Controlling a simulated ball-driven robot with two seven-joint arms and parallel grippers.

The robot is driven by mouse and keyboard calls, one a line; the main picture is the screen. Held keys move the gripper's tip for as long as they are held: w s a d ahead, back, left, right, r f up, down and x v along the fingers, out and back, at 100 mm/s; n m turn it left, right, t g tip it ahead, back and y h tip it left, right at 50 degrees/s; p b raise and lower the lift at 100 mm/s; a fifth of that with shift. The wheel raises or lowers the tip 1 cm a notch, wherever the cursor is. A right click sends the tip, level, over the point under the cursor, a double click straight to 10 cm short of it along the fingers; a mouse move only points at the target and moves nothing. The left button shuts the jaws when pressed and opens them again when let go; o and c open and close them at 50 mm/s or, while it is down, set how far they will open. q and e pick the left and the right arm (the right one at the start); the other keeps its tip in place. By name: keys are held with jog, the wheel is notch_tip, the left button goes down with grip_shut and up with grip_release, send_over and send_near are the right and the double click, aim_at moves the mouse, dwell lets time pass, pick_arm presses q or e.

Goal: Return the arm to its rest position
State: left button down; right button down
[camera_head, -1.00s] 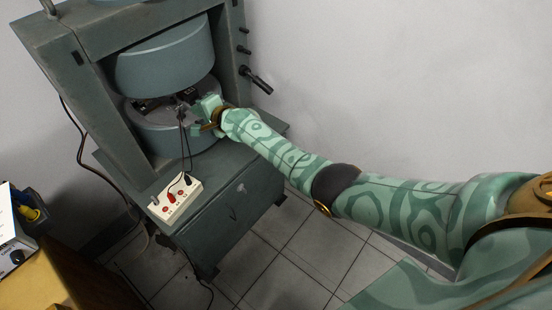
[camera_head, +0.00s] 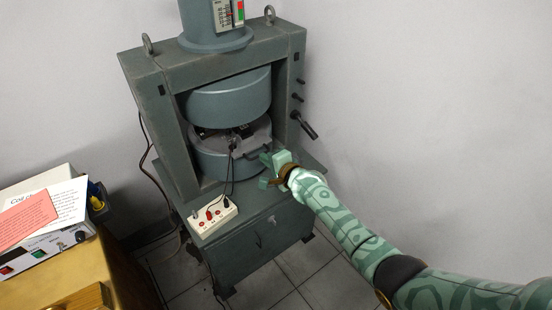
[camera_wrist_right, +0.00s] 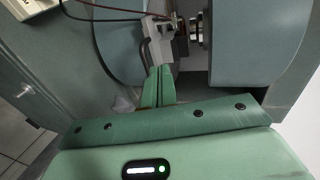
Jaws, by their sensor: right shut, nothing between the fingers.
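My right arm comes in from the lower right in the head view. Its green right gripper (camera_head: 268,170) is just in front of and to the right of the magnet's lower pole (camera_head: 220,163). In the right wrist view the two fingers (camera_wrist_right: 158,86) are together and hold nothing. Just beyond the fingertips is a grey block (camera_wrist_right: 158,40) with a dark handle (camera_wrist_right: 145,52); I cannot tell whether the tips touch it. The handle also shows at the gap in the head view (camera_head: 257,153). My left gripper is not in view.
The magnet's frame (camera_head: 165,125) stands on a grey-green cabinet (camera_head: 262,248). A white box with red and black plugs (camera_head: 213,218) sits on it, its leads rising into the gap. A lever (camera_head: 305,125) sticks out right. A wooden table (camera_head: 85,272) stands left. The right wall side is open.

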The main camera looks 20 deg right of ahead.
jog(key=s+d+f+n+g+h+p, duration=0.1)
jog(key=s+d+f+n+g+h, duration=0.2)
jog(key=s+f+n, duration=0.7)
jog(key=s+d+f+n+g+h+p, duration=0.1)
jog(key=s+d+f+n+g, duration=0.3)
jog(key=s+f, duration=1.2)
jog(key=s+d+f+n+g, duration=0.1)
jog(key=s+f+g, duration=0.1)
jog(key=s, duration=1.2)
jog(key=s+d+f+n+g, duration=0.1)
jog(key=s+f, duration=0.3)
jog(key=s, duration=1)
jog(key=s+d+f+n+g+h, duration=0.1)
jog(key=s+f+g, duration=0.2)
jog(key=s, duration=1.2)
jog(key=shift+d+n+g, duration=0.2)
jog(key=shift+n+g, duration=0.1)
jog(key=shift+n, duration=0.1)
